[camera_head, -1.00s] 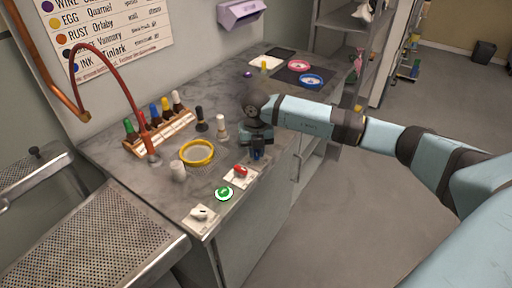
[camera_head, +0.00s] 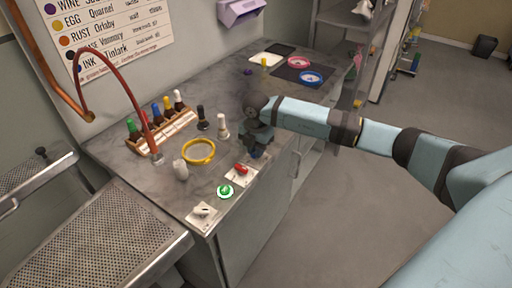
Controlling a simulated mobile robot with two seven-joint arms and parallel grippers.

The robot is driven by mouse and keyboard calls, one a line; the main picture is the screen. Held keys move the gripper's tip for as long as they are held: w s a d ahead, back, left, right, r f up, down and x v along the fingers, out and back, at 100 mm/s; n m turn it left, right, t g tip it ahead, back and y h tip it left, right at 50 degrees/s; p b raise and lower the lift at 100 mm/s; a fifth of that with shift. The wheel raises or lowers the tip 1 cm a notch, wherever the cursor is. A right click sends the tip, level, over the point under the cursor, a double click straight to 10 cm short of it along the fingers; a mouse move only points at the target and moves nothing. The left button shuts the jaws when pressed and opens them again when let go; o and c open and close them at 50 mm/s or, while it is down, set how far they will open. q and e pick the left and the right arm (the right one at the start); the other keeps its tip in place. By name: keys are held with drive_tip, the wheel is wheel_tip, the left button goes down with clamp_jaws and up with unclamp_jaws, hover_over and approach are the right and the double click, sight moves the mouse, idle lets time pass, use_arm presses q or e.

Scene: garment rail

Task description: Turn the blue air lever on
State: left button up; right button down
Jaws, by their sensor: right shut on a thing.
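My right gripper (camera_head: 256,150) points down at the front edge of the grey counter, with its arm coming in from the right. It is shut on the blue air lever, which is mostly hidden; only a small dark blue patch shows at the fingertips. I cannot tell how far the lever is turned. A red lever (camera_head: 241,168) on a white plate lies just in front and to the left of the gripper. My left gripper is not in view.
A green round button (camera_head: 225,191) sits between the red and white levers. Blue (camera_head: 311,77) and pink rings lie farther back.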

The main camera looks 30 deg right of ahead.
drive_tip(key=shift+r, duration=0.1)
idle(0.4)
drive_tip(key=c, duration=1)
unclamp_jaws()
drive_tip(key=shift+c, duration=0.2)
wheel_tip(320, 180, up, 14)
drive_tip(key=shift+f, duration=0.2)
